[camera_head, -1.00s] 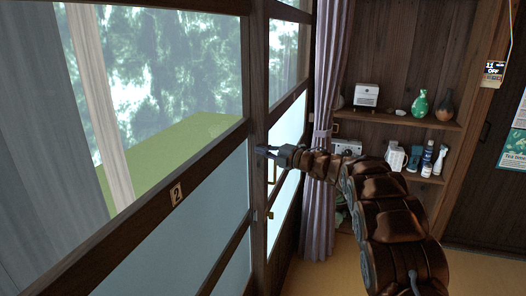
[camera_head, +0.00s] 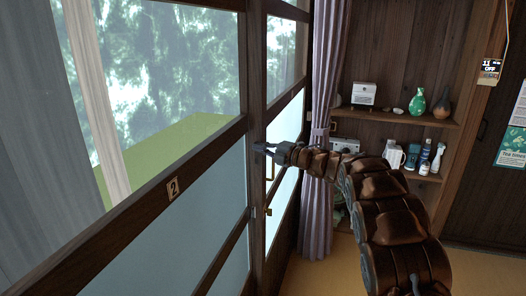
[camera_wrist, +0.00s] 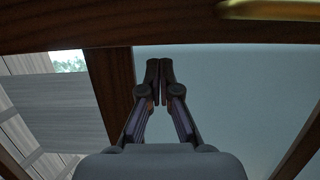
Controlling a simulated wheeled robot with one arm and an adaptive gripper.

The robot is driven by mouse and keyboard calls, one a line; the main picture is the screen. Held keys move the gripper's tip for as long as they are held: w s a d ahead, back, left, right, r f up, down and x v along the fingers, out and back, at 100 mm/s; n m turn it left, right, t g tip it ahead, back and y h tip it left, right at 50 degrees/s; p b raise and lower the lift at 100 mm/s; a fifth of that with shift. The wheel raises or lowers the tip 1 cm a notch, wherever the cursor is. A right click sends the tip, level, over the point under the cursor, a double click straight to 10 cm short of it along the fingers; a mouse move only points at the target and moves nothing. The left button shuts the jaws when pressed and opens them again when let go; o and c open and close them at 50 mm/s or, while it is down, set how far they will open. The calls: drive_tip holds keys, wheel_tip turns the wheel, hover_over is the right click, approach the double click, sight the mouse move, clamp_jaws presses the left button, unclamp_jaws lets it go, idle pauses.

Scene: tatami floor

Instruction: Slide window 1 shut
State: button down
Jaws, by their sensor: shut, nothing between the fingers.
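A wood-framed sliding window panel labelled 2 (camera_head: 173,188) fills the left of the head view, clear above and frosted below. Beyond its upright post, a second wood-framed panel (camera_head: 286,125) shows; no number is readable on it, so I cannot tell if it is window 1. In the wrist view my gripper (camera_wrist: 159,65) points at a frosted pane (camera_wrist: 240,90), just right of a wooden upright. A brass bar (camera_wrist: 270,9) crosses the top right.
A lilac curtain (camera_head: 322,130) hangs right of the far panel, close behind my arm. Wooden shelves (camera_head: 395,119) with bottles, vases and boxes stand at the back. A brass catch (camera_head: 268,212) sits lower by the post. Some floor is clear at the lower right.

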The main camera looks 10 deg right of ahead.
drive_tip(key=s+a+b+v, duration=0.2)
drive_tip(key=b+v, duration=0.2)
drive_tip(key=v, duration=0.6)
drive_tip(key=w+d+r+m+t+h+p, duration=0.1)
drive_tip(key=d+r+m+t+h+p, duration=0.1)
drive_tip(key=d+r+m+t+h, duration=0.6)
drive_tip(key=s+d+f+m+g+h, duration=0.3)
drive_tip(key=s+d+m+g+h, duration=0.1)
drive_tip(key=s+m+h, duration=0.15)
drive_tip(key=s+d+f+m+g+h, duration=0.3)
drive_tip(key=s+d+m+h, duration=0.15)
drive_tip(key=s+m, duration=0.2)
drive_tip(key=s+a+f+m+g+p, duration=0.1)
drive_tip(key=s+a+f+m+g, duration=0.25)
drive_tip(key=s, duration=0.65)
drive_tip(key=s+a+f+m+g, duration=0.15)
drive_tip(key=s+f+g, duration=0.25)
drive_tip(key=s+f, duration=0.45)
drive_tip(key=s+a+f+m+g+y, duration=0.1)
drive_tip(key=s+a+g, duration=0.1)
drive_tip(key=s, duration=0.7)
drive_tip(key=s+a+f+m+g+y, duration=0.1)
drive_tip(key=s+a+g+y, duration=0.1)
drive_tip(key=s+a, duration=0.3)
drive_tip(key=s+a+f+g+y+p, duration=0.1)
drive_tip(key=s+a+f+g, duration=0.1)
drive_tip(key=s, duration=1)
drive_tip(key=shift+s+a+m+g, duration=0.4)
drive_tip(key=shift+a+g, duration=0.15)
drive_tip(key=shift+a, duration=0.55)
